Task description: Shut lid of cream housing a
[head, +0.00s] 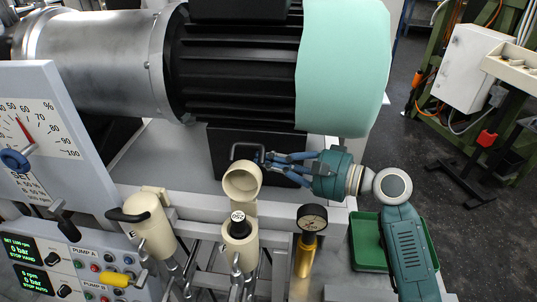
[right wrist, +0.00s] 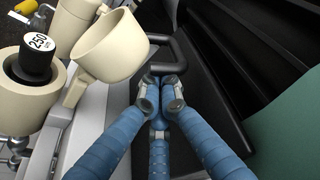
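Two cream housings stand side by side in the head view. The right one (head: 240,256) has its cream lid (head: 242,182) swung up, and a black insert (head: 238,222) marked 250 shows in its mouth. The open lid also shows in the right wrist view (right wrist: 108,48), with its black loop handle (right wrist: 178,42) on the far side. My right gripper (head: 268,158) has its blue fingers drawn together, tips at the handle. It also shows in the right wrist view (right wrist: 161,84); whether the tips grip the handle is unclear. My left gripper is out of view.
The left cream housing (head: 150,222) is covered and has a black handle. A brass-stemmed gauge (head: 306,250) stands right of the open housing. A large motor (head: 240,70) rises behind. A green tray (head: 366,245) lies by my right arm.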

